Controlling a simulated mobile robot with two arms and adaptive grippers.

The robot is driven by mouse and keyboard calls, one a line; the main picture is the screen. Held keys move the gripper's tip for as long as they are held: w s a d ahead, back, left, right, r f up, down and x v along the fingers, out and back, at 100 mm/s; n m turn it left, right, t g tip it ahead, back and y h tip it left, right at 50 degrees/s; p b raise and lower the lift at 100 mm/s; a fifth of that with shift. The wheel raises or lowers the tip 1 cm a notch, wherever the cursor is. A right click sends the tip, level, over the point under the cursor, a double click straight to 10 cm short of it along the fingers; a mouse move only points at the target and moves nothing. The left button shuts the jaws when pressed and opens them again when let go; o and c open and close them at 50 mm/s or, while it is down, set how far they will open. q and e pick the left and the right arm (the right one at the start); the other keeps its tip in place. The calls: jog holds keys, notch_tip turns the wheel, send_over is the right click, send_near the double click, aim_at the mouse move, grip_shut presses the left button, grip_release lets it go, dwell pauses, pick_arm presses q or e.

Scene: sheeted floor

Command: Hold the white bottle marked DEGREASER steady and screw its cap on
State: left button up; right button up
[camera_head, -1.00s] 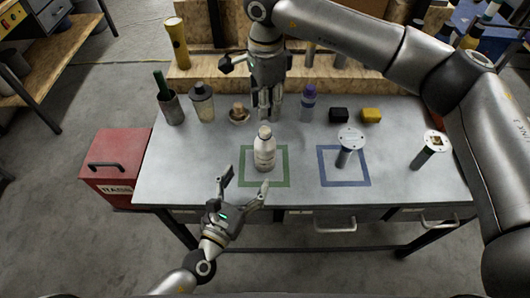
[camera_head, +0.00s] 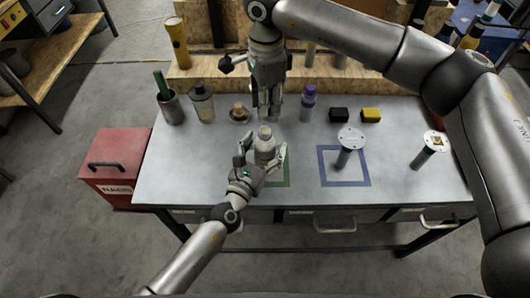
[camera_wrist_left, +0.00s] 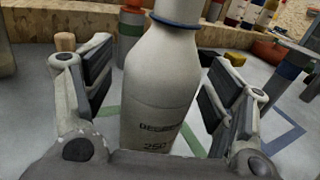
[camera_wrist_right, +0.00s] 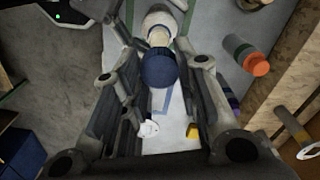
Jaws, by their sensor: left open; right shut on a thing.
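The white bottle (camera_head: 265,148) marked DEGREASER stands upright at the green square outline. In the left wrist view the bottle (camera_wrist_left: 160,85) fills the middle, with a blue band round its neck and its top cut off. My left gripper (camera_head: 262,157) is open, with one finger on each side of the bottle and gaps between. My right gripper (camera_head: 268,112) points down just behind and above the bottle. In the right wrist view it is shut on a round dark blue cap (camera_wrist_right: 160,68), with the bottle (camera_wrist_right: 160,24) beyond. In the head view its fingers hide the cap.
Black (camera_head: 338,115) and yellow (camera_head: 371,115) blocks lie behind the blue square outline (camera_head: 360,183). A red RAGS box (camera_head: 110,170) stands left of the table.

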aim_at(265, 130)
pick_arm(q)
jog(key=c, duration=1.5)
jog(key=shift+c, duration=0.2)
pick_arm(e)
jog(key=shift+f, duration=2.45)
jog(key=shift+f, duration=0.9)
jog(key=shift+f, duration=0.55)
